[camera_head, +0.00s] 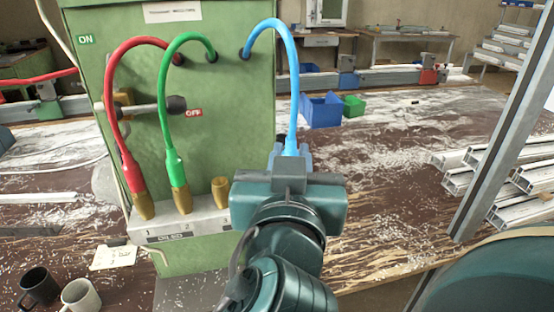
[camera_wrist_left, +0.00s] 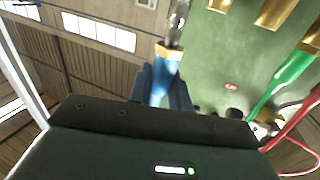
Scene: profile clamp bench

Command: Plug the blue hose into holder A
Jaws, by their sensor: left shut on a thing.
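The blue hose (camera_head: 290,85) arches from the top of the green cabinet (camera_head: 230,110) down into my left gripper (camera_head: 291,157). The gripper is shut on the hose, to the right of the holder block (camera_head: 190,224). In the left wrist view, the fingers (camera_wrist_left: 161,90) grip the blue end (camera_wrist_left: 166,58), with a metal tip (camera_wrist_left: 178,22) beyond them. The block has brass sockets; the red hose (camera_head: 114,110) and green hose (camera_head: 165,110) sit in two, and the third socket (camera_head: 220,190) is empty. I cannot read a letter A. My right gripper is not in view.
A black mug (camera_head: 39,287) and a white mug (camera_head: 80,296) stand at the lower left. A blue bin (camera_head: 321,110) and a green bin (camera_head: 354,106) stand behind my gripper. Metal profiles (camera_head: 500,180) lie at the right, near an upright post (camera_head: 500,125).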

